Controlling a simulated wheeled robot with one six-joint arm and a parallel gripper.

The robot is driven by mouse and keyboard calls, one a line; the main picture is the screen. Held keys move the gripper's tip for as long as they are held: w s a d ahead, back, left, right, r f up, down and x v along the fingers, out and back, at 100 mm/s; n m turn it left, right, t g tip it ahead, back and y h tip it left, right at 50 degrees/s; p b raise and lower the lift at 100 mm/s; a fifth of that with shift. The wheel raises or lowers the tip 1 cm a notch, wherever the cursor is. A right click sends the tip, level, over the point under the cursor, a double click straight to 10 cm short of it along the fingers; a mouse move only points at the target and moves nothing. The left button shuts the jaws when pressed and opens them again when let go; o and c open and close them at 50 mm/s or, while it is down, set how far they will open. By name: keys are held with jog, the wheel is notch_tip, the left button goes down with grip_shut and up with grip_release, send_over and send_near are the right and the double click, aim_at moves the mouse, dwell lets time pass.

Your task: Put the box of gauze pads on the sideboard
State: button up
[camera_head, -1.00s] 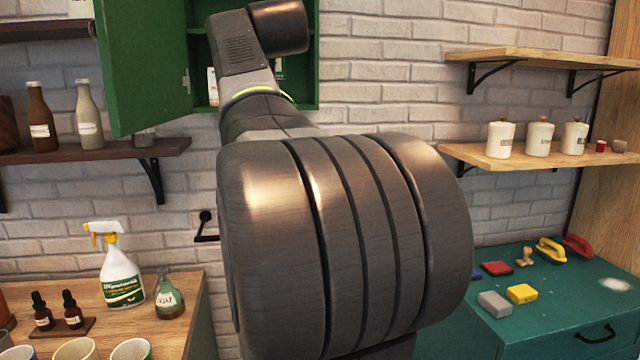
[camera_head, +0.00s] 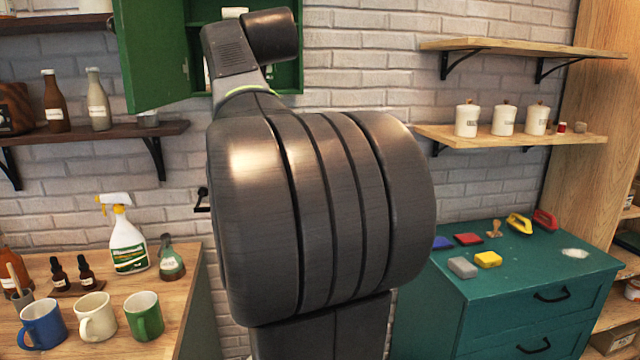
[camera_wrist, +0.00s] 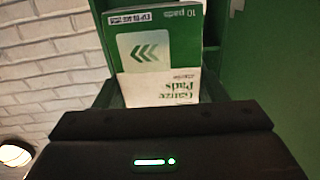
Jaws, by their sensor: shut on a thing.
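The box of gauze pads (camera_wrist: 158,45) is white and green, with "Gauze Pads" and "10 pads" printed upside down in the wrist view. My gripper (camera_wrist: 158,92) is shut on it, and the box juts out beyond the dark gripper body. In the head view my own arm hides the gripper and the box. The teal cabinet with drawers (camera_head: 540,272), which looks like the sideboard, stands at the right, apart from my arm.
Sponges (camera_head: 462,268), brushes and a stamp sit on the teal top; its front right is mostly clear. A green wall cabinet (camera_head: 150,55) hangs open behind my arm. A wooden counter (camera_head: 195,300) at left holds mugs and bottles. Shelves (camera_head: 510,136) project at right.

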jog(key=w+a+f, duration=0.2)
jog(key=w+f, duration=0.4)
jog(key=f, duration=0.5)
jog(key=w+a+f, duration=0.1)
jog(key=w+f, duration=0.5)
jog(key=f, duration=0.5)
notch_tip(320, 180, down, 20)
jog(key=w+d, duration=0.2)
jog(key=s+d+f+m+h, duration=0.1)
jog(key=s+d+f, duration=0.25)
jog(key=f, duration=0.65)
jog(key=s+d+f+m+h, duration=0.1)
jog(key=s+d+f+h, duration=0.2)
jog(key=f, duration=0.6)
jog(key=s+d+f, duration=0.3)
jog(key=s+f, duration=0.4)
jog(key=s, duration=0.1)
jog(key=s+d+f+m+h, duration=0.1)
jog(key=s+d+f, duration=0.3)
jog(key=s+f, duration=0.4)
jog(key=shift+s+d+t, duration=0.15)
jog(key=shift+d+t, duration=0.1)
jog(key=shift+t, duration=0.05)
jog(key=shift+d, duration=0.1)
